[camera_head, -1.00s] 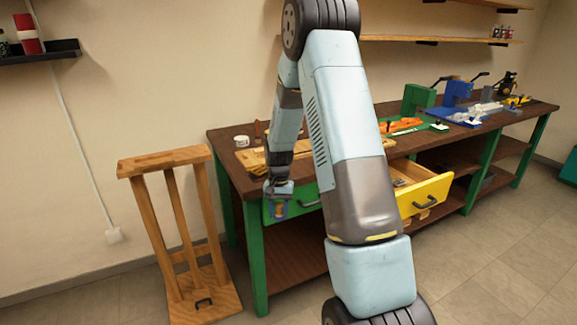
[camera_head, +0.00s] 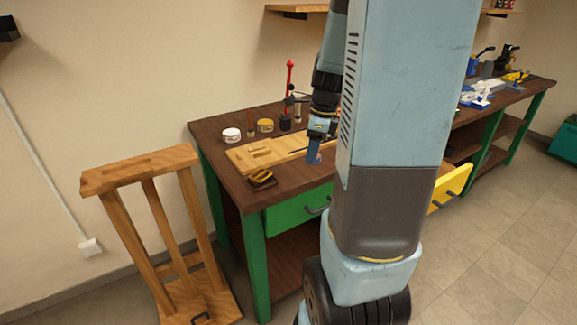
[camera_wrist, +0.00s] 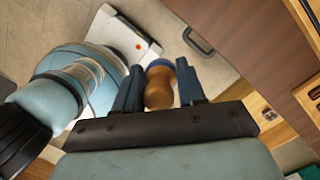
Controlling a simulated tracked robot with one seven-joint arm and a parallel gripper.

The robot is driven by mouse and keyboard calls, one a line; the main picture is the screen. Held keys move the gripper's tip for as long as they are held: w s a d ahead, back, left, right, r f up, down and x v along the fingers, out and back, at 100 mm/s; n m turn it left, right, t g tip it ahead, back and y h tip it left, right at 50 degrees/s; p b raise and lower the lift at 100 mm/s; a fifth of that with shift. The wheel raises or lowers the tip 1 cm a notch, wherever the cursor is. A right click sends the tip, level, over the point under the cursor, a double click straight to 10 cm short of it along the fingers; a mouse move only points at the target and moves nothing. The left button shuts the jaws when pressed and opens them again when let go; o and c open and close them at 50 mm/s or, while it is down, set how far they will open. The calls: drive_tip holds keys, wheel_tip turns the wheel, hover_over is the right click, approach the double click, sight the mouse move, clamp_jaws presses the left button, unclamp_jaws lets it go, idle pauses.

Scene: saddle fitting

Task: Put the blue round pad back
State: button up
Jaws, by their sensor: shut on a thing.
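The blue round pad shows in the wrist view as a rounded brown wooden knob (camera_wrist: 158,92) with a blue rim at its far end. My gripper (camera_wrist: 160,85) is shut on it, one dark blue finger on each side of the knob. In the head view my gripper (camera_head: 316,148) is above the front part of the workbench (camera_head: 218,165), by the right part of a pale wooden board (camera_head: 245,158). The held pad cannot be told clearly from the fingers there, and my arm hides the bench to the right.
A small dark-and-yellow item (camera_head: 261,179) sits at the bench's front edge. A white jar (camera_head: 231,135), a yellow tin (camera_head: 265,126) and a red-handled tool (camera_head: 289,85) stand behind the board. A yellow drawer (camera_head: 452,188) is open. A wooden stand (camera_head: 140,168) is at left.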

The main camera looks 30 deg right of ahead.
drive_tip(key=shift+w+d+f+m, duration=0.15)
drive_tip(key=shift+w+m, duration=0.15)
drive_tip(key=shift+w, duration=0.15)
drive_tip(key=w+d+f, duration=0.1)
drive_tip(key=w+f, duration=0.3)
drive_tip(key=w, duration=0.4)
hover_over(291, 171)
drive_tip(key=f, duration=0.2)
drive_tip(key=s+f, duration=0.1)
drive_tip(key=f, duration=0.1)
drive_tip(key=shift+d+f, duration=0.2)
drive_tip(key=shift+f, duration=0.05)
drive_tip(key=shift+w+f, duration=0.45)
drive_tip(key=shift+f, duration=1.55)
drive_tip(key=o, duration=1)
drive_tip(key=shift+o, duration=0.2)
